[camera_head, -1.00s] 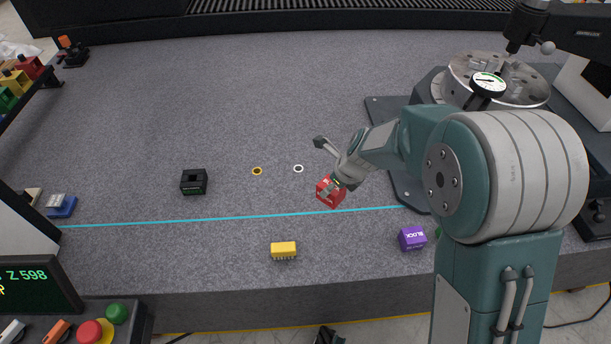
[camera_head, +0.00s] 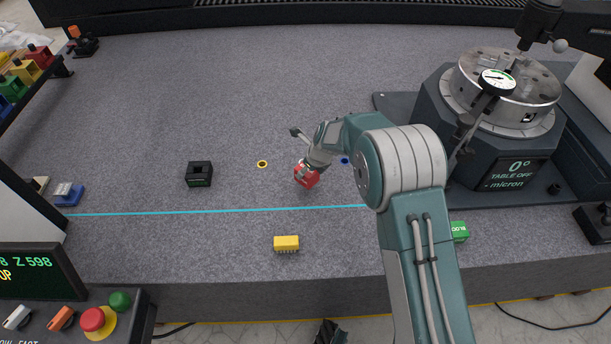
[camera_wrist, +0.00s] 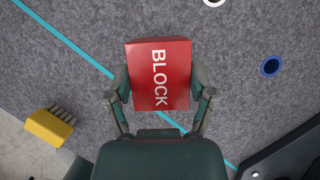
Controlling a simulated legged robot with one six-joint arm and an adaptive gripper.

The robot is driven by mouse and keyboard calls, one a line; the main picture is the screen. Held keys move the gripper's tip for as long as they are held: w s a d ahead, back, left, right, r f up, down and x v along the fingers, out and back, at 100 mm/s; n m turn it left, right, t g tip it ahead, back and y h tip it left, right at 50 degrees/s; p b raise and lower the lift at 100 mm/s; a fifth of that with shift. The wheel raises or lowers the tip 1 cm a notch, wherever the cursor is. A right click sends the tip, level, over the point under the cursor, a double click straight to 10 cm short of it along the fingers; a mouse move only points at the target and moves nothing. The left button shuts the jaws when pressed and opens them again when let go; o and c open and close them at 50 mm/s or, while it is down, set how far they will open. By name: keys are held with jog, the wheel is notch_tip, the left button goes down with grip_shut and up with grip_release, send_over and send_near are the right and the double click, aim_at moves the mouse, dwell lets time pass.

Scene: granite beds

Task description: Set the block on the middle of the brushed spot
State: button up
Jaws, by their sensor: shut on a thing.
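A red block (camera_head: 307,178) marked BLOCK is held in my gripper (camera_head: 312,170), near the middle of the granite bed. In the wrist view the block (camera_wrist: 158,60) sits between the two fingers of my gripper (camera_wrist: 160,88), one on each side. I cannot tell how far the block is above the bed. A white ring (camera_wrist: 213,2) shows at the top edge of the wrist view. I cannot tell which mark is the brushed spot.
A cyan line (camera_head: 220,211) crosses the bed in front of the block. A black holder (camera_head: 199,174) stands left, a yellow piece (camera_head: 286,243) in front, a green block (camera_head: 459,231) right.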

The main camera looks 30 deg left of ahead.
aim_at(305, 175)
jog(key=shift+d+x, duration=0.15)
jog(key=shift+x, duration=0.8)
jog(key=shift+d+x, duration=0.1)
jog(key=shift+x, duration=0.85)
jog(key=shift+f, duration=0.2)
jog(key=o, duration=1.3)
jog(key=shift+s, duration=0.1)
jog(key=shift+c, duration=0.2)
jog(key=v, duration=1.2)
jog(key=shift+r, duration=0.15)
